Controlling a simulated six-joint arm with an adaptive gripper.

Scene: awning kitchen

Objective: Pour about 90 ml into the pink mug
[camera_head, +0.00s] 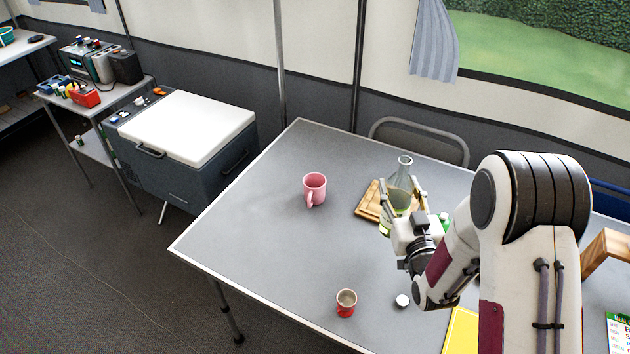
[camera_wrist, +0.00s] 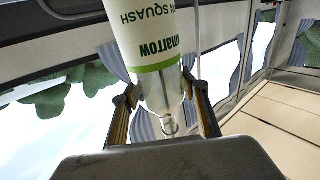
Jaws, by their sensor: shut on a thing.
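The pink mug (camera_head: 316,182) stands upright on the grey table, left of my gripper, with its handle toward the front. My gripper (camera_head: 403,192) is shut on a clear glass bottle (camera_head: 404,167) with a white and green label. The bottle is upright in the head view, its neck above the fingers. In the wrist view my gripper (camera_wrist: 160,92) has a finger on each side of the bottle (camera_wrist: 150,45), whose label reads "SQUASH". A wooden board (camera_head: 368,204) lies under or just behind the bottle; whether they touch is unclear. The liquid level is hard to tell.
A green object (camera_head: 445,221) is partly hidden by my arm. A yellow item (camera_head: 460,332) lies at the front. The table (camera_head: 255,205) is clear around the mug.

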